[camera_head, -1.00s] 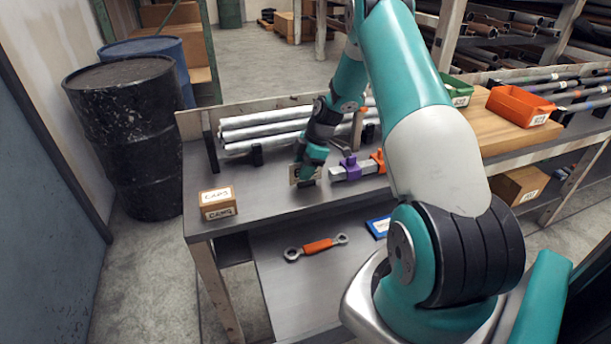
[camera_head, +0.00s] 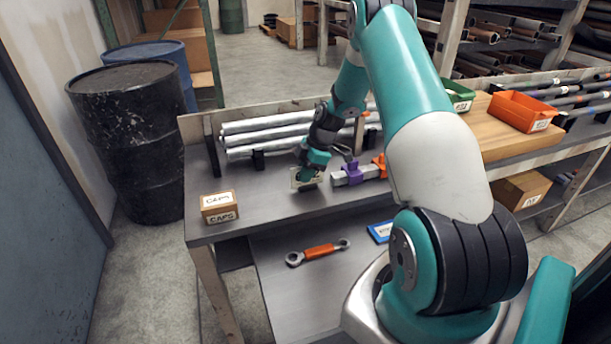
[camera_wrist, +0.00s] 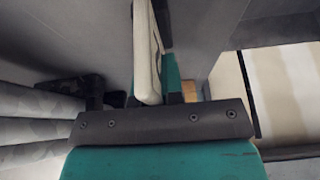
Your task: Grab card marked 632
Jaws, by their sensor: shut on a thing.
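The card (camera_head: 298,176) is a small pale beige plate standing upright near the middle of the bench. Its number cannot be read from here. My gripper (camera_head: 313,172) is shut on the card. In the wrist view the card (camera_wrist: 147,58) shows nearly edge-on, as a pale upright strip against the teal finger. A small dark piece is directly below the card in the head view; I cannot tell whether the card touches it.
Metal pipes (camera_head: 262,127) lie behind my gripper. A purple-and-orange clamped pipe (camera_head: 352,172) is close on the right. A CAPS box (camera_head: 218,206) stands front left on the bench (camera_head: 262,200). A wrench (camera_head: 318,251) lies on the lower shelf.

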